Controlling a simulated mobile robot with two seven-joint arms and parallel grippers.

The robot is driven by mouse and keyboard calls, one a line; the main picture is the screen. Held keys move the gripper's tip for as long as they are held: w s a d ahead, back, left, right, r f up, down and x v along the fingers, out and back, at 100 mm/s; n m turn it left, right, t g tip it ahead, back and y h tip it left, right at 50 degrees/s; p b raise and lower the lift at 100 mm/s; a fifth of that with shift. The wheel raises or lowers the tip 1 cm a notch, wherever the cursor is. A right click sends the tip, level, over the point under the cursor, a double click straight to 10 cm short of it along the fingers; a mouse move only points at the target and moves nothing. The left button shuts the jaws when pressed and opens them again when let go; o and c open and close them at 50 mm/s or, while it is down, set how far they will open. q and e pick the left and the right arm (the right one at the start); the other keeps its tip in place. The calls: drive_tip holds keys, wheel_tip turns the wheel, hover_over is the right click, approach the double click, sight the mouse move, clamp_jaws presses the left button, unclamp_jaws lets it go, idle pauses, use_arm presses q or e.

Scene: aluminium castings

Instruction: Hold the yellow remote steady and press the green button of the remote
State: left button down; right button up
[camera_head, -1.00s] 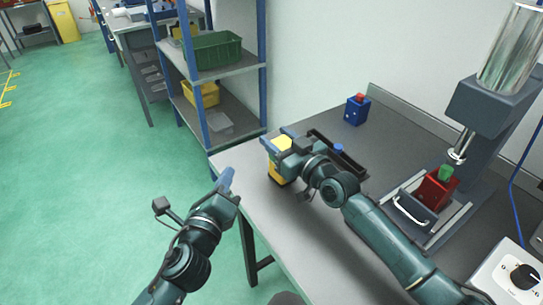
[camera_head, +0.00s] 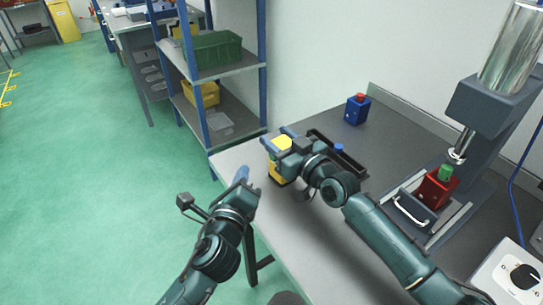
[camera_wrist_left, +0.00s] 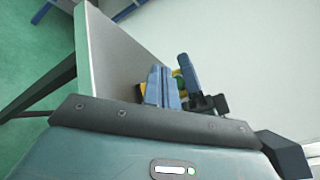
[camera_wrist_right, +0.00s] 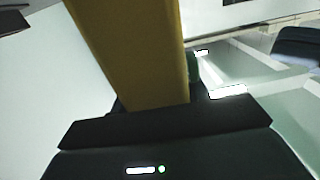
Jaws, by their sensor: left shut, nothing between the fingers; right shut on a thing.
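The yellow remote (camera_head: 279,179) stands upright at the table's left end in the head view. My right gripper (camera_head: 279,142) is shut on its upper part. In the right wrist view the remote (camera_wrist_right: 128,45) fills the space ahead of the palm, and a small green part, probably the green button (camera_wrist_right: 193,66), sticks out at its side. My left gripper (camera_head: 241,175) is shut and empty, to the left of the remote and apart from it. In the left wrist view the shut blue fingers (camera_wrist_left: 164,86) partly hide the remote (camera_wrist_left: 142,89); a bit of green shows beside them.
A black tray (camera_head: 352,168) lies just right of the remote, partly behind my right arm. A blue box with a red button (camera_head: 356,110) stands at the back. A press with a red block (camera_head: 436,189) stands on the right. Shelving (camera_head: 264,70) stands beyond the table.

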use_arm(q)
drive_tip(key=shift+w+d, duration=0.75)
drive_tip(key=shift+d, duration=0.15)
drive_tip(key=shift+w+d, duration=0.7)
drive_tip(key=shift+d, duration=0.2)
use_arm(e)
drive_tip(key=shift+f, duration=0.1)
use_arm(q)
drive_tip(key=shift+w+d, duration=0.1)
idle(0.6)
drive_tip(key=shift+w+d, duration=0.2)
drive_tip(key=shift+w+d, duration=0.3)
drive_tip(key=shift+d, duration=0.1)
idle(0.8)
drive_tip(key=shift+s+a, duration=0.1)
drive_tip(key=shift+a, duration=0.05)
drive_tip(key=shift+s+a, duration=0.5)
drive_tip(key=shift+a, duration=0.05)
